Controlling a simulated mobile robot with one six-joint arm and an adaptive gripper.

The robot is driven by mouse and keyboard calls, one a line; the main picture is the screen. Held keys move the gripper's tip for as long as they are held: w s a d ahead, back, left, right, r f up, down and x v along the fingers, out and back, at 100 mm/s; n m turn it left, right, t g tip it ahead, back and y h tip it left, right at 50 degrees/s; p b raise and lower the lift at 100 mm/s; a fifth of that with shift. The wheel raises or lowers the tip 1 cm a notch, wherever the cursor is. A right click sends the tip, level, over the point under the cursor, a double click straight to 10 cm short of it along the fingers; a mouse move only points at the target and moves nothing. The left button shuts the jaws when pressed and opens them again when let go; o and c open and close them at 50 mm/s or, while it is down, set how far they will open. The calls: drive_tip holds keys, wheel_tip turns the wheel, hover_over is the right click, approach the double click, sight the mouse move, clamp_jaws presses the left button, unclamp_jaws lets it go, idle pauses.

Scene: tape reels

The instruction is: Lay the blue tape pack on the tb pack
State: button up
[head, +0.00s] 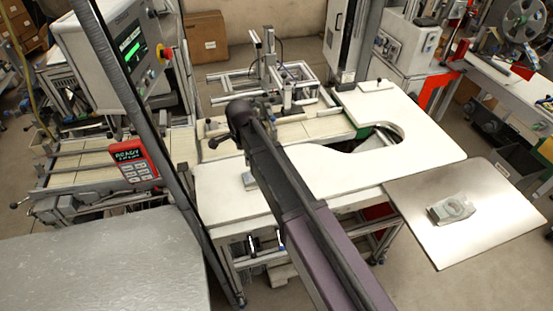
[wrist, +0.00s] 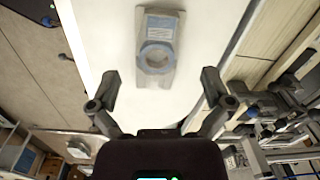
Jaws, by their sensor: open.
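A clear pack with a blue ring and blue label, the blue tape pack (wrist: 158,52), lies flat on the white table in the wrist view. In the head view it shows as a small bluish patch (head: 249,181), partly hidden behind my arm. My gripper (wrist: 160,88) is open and empty, its two fingers spread, apart from the pack. In the head view my gripper (head: 217,138) is a dark shape over the table's back edge. Another clear pack with a pale greenish ring, apparently the tb pack (head: 452,209), lies on the metal plate at the right; its label is unreadable.
The metal plate (head: 490,195) has bare room around its pack. The white table (head: 425,150) is mostly clear, with a curved cutout. A machine frame (head: 285,85) stands behind it. A dark post (head: 140,120) and a grey table (head: 100,265) are at the left.

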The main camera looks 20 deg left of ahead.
drive_tip(key=w+d+n, duration=0.1)
drive_tip(key=d+n, duration=0.3)
drive_tip(key=d, duration=2)
drive_tip(key=s+d+n, duration=0.2)
drive_tip(key=s+d, duration=0.2)
drive_tip(key=d, duration=0.7)
drive_tip(key=s+d+n, duration=0.3)
drive_tip(key=s+d, duration=0.1)
drive_tip(key=d, duration=0.7)
drive_tip(key=shift+d+n, duration=0.25)
drive_tip(key=shift+n, duration=0.05)
drive_tip(key=shift+s, duration=0.1)
wheel_tip(320, 180, down, 8)
drive_tip(key=b, duration=0.7)
drive_tip(key=shift+r, duration=0.25)
